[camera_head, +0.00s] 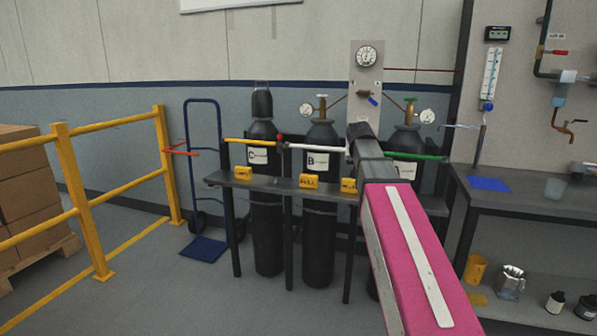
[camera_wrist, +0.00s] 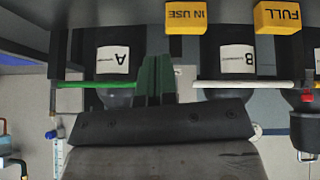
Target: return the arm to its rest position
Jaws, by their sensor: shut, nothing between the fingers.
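My arm's pink link (camera_head: 410,255) reaches forward from the lower right in the head view. My gripper (camera_head: 358,130) is at its far end, in front of the gas cylinder rack and below the gauge panel (camera_head: 366,80). In the wrist view my gripper (camera_wrist: 157,80) shows as dark green fingers close together, shut and empty. They appear between cylinder A (camera_wrist: 113,60) and cylinder B (camera_wrist: 236,58). The green bar (camera_wrist: 97,85) appears close beside the fingers; I cannot tell whether they touch it.
A dark rack shelf (camera_head: 270,184) carries yellow signs, including FULL (camera_head: 308,181) and IN USE (camera_wrist: 186,16). Cylinder C (camera_head: 266,210) stands left. A blue hand truck (camera_head: 205,170) and yellow railing (camera_head: 85,205) are farther left. A workbench (camera_head: 535,205) stands right.

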